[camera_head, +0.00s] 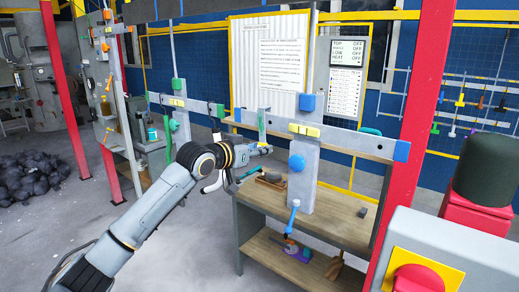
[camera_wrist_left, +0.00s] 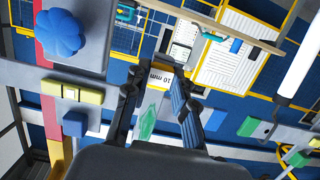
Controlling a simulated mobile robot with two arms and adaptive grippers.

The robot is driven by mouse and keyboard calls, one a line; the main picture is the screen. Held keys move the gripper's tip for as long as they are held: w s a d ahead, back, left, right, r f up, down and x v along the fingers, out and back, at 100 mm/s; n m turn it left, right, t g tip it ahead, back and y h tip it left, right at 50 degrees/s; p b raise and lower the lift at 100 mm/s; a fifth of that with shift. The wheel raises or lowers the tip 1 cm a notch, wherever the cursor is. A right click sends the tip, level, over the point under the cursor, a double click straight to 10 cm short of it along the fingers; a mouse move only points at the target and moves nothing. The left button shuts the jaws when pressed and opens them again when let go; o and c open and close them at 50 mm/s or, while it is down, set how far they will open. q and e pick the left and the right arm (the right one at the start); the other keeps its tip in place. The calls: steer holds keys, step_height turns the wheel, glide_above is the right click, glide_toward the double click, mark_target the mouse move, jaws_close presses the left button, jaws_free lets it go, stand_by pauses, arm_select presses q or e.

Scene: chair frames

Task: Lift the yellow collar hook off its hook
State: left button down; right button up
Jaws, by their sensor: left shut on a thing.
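My left gripper (camera_head: 266,149) is in front of the left part of a grey crossbar fixture (camera_head: 350,140). In the left wrist view its fingers (camera_wrist_left: 165,100) are closed on a light grey piece marked "10 mm" (camera_wrist_left: 160,78), with a green part (camera_wrist_left: 147,122) near it; the fingers partly hide it. A small yellow hook-like piece (camera_head: 460,101) hangs on the wall rack at the far right, well away from this gripper. It is too small to make out a collar. My right gripper is not in view.
A wooden bench (camera_head: 335,218) stands below the fixture, with tools on it and on its lower shelf. A red post (camera_head: 417,120) and a grey machine with a red button (camera_head: 415,279) stand at the right. Grey floor (camera_head: 190,265) is open at the left.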

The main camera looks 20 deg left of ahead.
arm_select(q)
steer(key=shift+v, duration=2.55)
